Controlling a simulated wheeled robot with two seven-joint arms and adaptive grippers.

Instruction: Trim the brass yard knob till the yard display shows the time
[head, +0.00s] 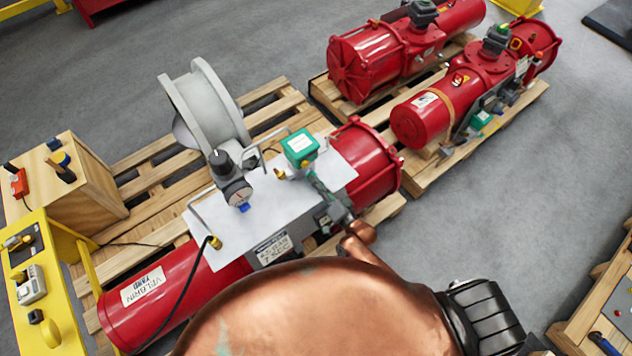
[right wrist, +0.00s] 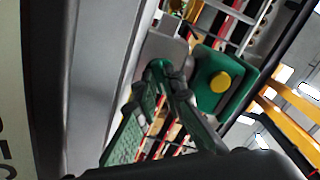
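A long red actuator (head: 165,300) labelled "VELBRIN YARD" lies on a pallet. A white plate (head: 235,215) on it carries a grey pressure regulator (head: 236,188) and a green box (head: 299,146). A small brass knob (head: 279,173) shows beside the green box. My right gripper (head: 311,175) reaches over the plate, close to the green box and right of the brass knob. In the right wrist view its fingertips (right wrist: 166,75) come together, nothing visible between them, beside a green box (right wrist: 240,75) with a yellow button. I cannot read any display. My left gripper is out of view.
A yellow stand (head: 55,325) with small devices and a wooden crate (head: 95,190) stand at the left. A grey wheel-shaped part (head: 217,100) rises behind the plate. Grey floor (head: 500,215) is free at right.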

